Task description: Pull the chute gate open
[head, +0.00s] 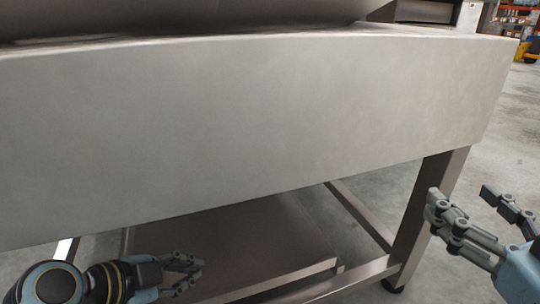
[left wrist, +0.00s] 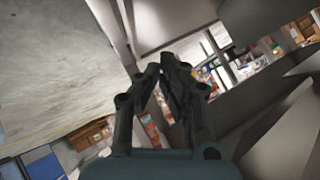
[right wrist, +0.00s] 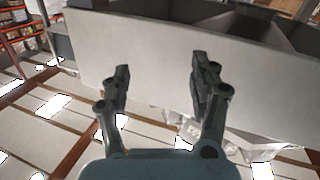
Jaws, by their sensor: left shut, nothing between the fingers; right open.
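I cannot make out a chute gate or its handle for certain in any view. A broad brushed-metal panel (head: 250,120) fills most of the head view. My left gripper (head: 196,263) is low in the head view, below the panel's lower edge, its fingers together and empty. In the left wrist view its fingertips (left wrist: 168,62) meet, with nothing between them. My right gripper (head: 461,192) is at the right of the head view, beside a table leg, open and empty. In the right wrist view its spread fingers (right wrist: 160,75) face a pale flat panel (right wrist: 155,50).
Under the panel are a metal leg (head: 425,205), crossbars and a lower shelf (head: 230,240), close to my left gripper. Concrete floor (head: 500,130) is open at the right. Warehouse shelving (right wrist: 20,30) stands far off in the right wrist view.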

